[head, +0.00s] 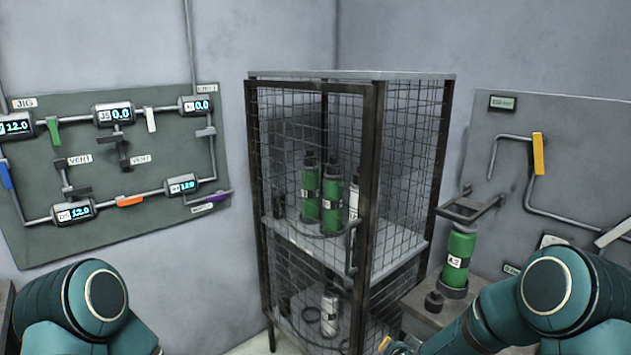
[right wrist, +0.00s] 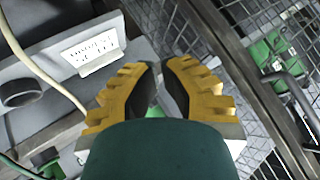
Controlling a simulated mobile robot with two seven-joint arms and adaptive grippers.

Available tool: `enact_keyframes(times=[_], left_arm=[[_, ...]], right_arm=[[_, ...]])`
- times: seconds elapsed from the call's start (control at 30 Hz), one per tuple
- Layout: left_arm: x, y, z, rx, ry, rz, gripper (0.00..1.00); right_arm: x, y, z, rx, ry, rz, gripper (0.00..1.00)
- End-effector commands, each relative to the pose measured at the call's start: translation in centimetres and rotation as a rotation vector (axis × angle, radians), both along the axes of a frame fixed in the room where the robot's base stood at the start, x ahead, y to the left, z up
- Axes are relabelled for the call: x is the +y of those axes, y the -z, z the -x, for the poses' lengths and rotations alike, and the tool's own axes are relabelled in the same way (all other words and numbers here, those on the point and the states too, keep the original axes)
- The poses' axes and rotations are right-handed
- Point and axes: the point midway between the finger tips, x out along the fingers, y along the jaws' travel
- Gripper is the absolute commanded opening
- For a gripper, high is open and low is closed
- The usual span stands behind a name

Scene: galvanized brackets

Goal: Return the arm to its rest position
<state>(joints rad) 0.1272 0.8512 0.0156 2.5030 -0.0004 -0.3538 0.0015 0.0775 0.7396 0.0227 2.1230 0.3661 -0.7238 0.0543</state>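My right arm comes in at the lower right of the head view, with its teal elbow below the right wall board. A yellow fingertip of my right gripper (head: 385,343) shows low in front of the cage's right side. In the right wrist view the two yellow, ridged fingers of the right gripper (right wrist: 160,78) come close together at their tips, with only a narrow gap and nothing seen held. My left arm shows only as a teal joint at the lower left of the head view. My left gripper is out of view.
A wire-mesh cage (head: 372,215) holds green and white bottles on its shelves. A green bottle (head: 459,262) labelled A2 stands in a bracket stand to its right. Pipe boards hang at left (head: 95,235) and right (head: 505,150). The right wrist view shows mesh (right wrist: 172,22) close to the fingers.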

Motion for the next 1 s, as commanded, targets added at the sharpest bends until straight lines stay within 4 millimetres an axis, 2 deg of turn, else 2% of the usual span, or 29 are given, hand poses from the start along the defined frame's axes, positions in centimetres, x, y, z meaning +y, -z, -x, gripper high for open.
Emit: enact_keyframes(times=[0.03,0.17,0.2,0.3,0.4,0.5,0.6,0.7,0.87,1.0], left_arm=[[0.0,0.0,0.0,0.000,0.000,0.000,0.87],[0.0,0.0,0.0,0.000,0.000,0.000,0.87],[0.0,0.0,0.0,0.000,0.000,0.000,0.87],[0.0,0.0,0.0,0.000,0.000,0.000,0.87],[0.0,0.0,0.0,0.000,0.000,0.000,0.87],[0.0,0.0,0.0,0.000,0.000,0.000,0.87],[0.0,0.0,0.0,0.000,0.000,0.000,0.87],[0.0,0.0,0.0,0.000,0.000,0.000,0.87],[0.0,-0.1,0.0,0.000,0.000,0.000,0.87],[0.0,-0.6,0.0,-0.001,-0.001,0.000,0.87]], right_arm=[[1.3,2.3,2.5,0.079,-0.071,-0.005,0.00],[4.5,6.9,9.6,0.278,-0.259,-0.026,0.00],[5.3,8.0,11.9,0.336,-0.314,-0.034,0.00],[7.1,10.0,17.3,0.465,-0.444,-0.056,0.00],[8.2,11.0,21.7,0.564,-0.543,-0.077,0.00],[8.8,11.4,24.7,0.628,-0.607,-0.091,0.00],[9.1,11.5,26.1,0.660,-0.640,-0.099,0.00],[9.2,11.5,26.4,0.666,-0.648,-0.101,0.00],[9.0,11.4,26.2,0.664,-0.639,-0.103,0.00],[8.2,10.4,24.6,0.669,-0.566,-0.134,0.00]])
